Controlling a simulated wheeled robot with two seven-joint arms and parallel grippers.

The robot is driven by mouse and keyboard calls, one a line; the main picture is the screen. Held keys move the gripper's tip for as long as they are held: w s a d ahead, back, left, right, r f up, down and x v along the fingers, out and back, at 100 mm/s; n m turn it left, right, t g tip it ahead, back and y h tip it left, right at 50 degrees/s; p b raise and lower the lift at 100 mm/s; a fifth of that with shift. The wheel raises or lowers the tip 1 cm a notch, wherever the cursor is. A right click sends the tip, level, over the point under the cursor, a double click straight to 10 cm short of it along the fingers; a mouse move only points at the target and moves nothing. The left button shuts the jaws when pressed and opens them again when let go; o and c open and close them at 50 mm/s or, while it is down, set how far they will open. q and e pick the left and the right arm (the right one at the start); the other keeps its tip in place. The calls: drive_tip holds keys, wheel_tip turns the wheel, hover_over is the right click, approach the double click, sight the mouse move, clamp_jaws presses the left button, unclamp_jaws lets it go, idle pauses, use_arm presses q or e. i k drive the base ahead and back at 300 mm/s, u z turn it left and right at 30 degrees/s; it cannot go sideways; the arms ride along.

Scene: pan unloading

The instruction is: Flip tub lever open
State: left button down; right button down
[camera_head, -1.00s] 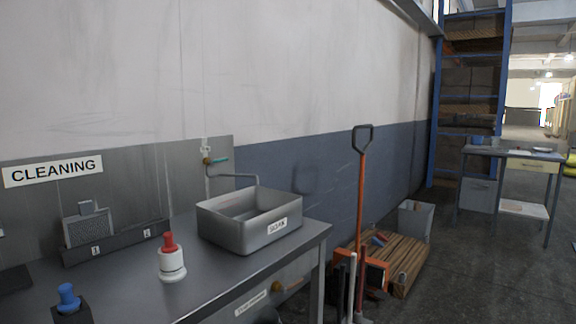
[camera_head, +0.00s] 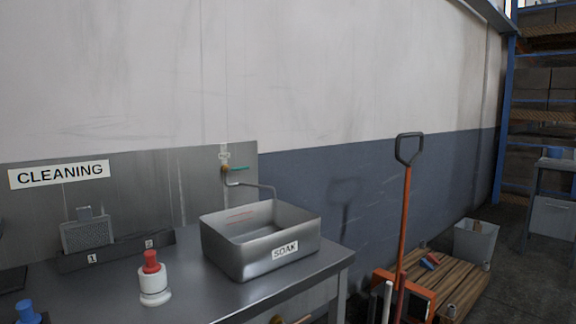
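The metal tub (camera_head: 232,258) with a SOAK label (camera_head: 285,249) stands at the right end of the steel counter. Behind it, a tap on the wall has a small teal lever (camera_head: 240,169) that points right, and a thin grey spout (camera_head: 262,188) bends down behind the tub's back rim. The inside of the tub looks empty where it shows. Neither of my grippers is in view.
On the counter (camera_head: 205,296) are a white bottle with a red top (camera_head: 154,280), a blue-topped item (camera_head: 27,312) and a rack with a grey box (camera_head: 87,235).

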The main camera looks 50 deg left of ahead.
sight(229, 170)
drive_tip(key=u, duration=0.45)
drive_tip(key=i, duration=1.5)
drive_tip(key=u, duration=1.55)
drive_tip(key=i, duration=0.45)
drive_tip(key=u, duration=0.5)
drive_tip(key=k, duration=0.3)
drive_tip(key=u, duration=0.85)
drive_tip(key=k, duration=1.05)
drive_tip(key=u, duration=0.1)
